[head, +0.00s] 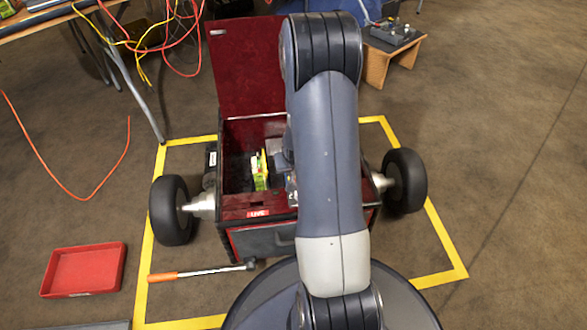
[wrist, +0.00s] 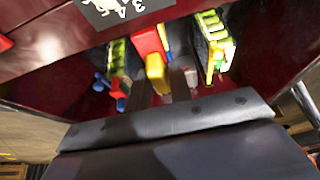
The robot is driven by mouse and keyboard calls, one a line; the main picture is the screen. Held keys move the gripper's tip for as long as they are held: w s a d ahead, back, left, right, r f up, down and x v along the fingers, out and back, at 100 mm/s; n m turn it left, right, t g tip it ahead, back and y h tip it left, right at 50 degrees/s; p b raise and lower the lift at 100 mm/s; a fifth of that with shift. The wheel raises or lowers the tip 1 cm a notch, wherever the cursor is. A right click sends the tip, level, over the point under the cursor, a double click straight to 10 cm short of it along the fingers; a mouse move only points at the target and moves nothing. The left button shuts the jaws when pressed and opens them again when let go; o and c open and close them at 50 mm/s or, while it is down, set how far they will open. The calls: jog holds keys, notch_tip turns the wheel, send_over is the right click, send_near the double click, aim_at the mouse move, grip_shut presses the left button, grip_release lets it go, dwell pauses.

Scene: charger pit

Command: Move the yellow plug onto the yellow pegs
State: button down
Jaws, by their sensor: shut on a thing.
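My gripper (wrist: 160,85) shows in the wrist view with its two dark fingers closed on the yellow plug (wrist: 155,69). The plug is inside the dark red box. A red block (wrist: 147,40) lies just beyond it; whether they touch is unclear. At right, a green-and-yellow block (wrist: 213,38) carries yellow pegs (wrist: 218,62), apart from the plug. At left, a similar block (wrist: 118,60) has blue pegs (wrist: 101,82) and red pegs (wrist: 118,92) by it. In the head view my arm hides the gripper and part of the box interior.
The dark red box (head: 232,208) stands open on wheels, its lid (head: 245,65) upright behind. Its walls surround the work space. A red tray (head: 84,270) and an orange-handled bar (head: 200,272) lie on the floor. Loose cables (head: 150,45) hang at upper left.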

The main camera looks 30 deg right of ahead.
jog(key=shift+f+b, duration=0.45)
jog(key=shift+f, duration=0.95)
jog(key=c, duration=1.2)
grip_release()
jog(key=p+v, duration=0.5)
jog(key=v, duration=0.5)
jog(key=shift+s+r, duration=0.2)
jog(key=shift+r, duration=0.15)
jog(key=shift+f, duration=0.1)
jog(key=b+x, duration=0.5)
jog(key=x, duration=0.6)
jog(key=shift+a, duration=0.1)
jog(key=shift+r, duration=0.5)
